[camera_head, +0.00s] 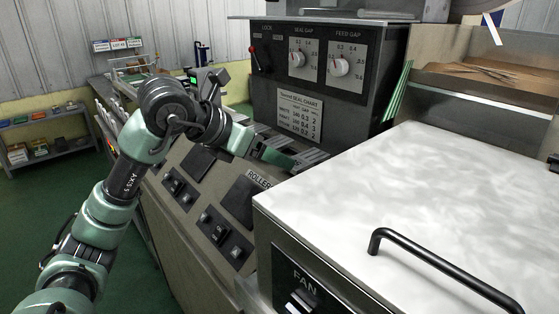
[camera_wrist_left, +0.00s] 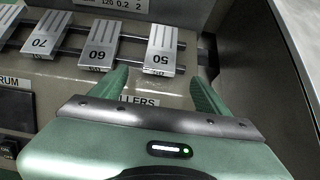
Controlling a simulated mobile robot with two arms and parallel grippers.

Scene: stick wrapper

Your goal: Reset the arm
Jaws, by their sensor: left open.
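My left arm (camera_head: 128,180) comes in from the left in the head view and bends over the machine's control panel. My left gripper (camera_head: 285,157) is over the panel below the seal chart. In the left wrist view the left gripper (camera_wrist_left: 158,82) is open, with its two green fingers apart and nothing between them. Just beyond the fingers are metal slider tabs marked 50 (camera_wrist_left: 161,50), 60 (camera_wrist_left: 100,45) and 70 (camera_wrist_left: 45,35) on dark rails. My right gripper is not in view.
A grey box with SEAL GAP (camera_head: 298,60) and FEED GAP (camera_head: 340,67) dials and a red-knobbed lever (camera_head: 253,52) stands behind. A white-topped cabinet (camera_head: 400,190) with a black handle (camera_head: 440,265) fills the right. A low shelf (camera_head: 45,140) stands far left.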

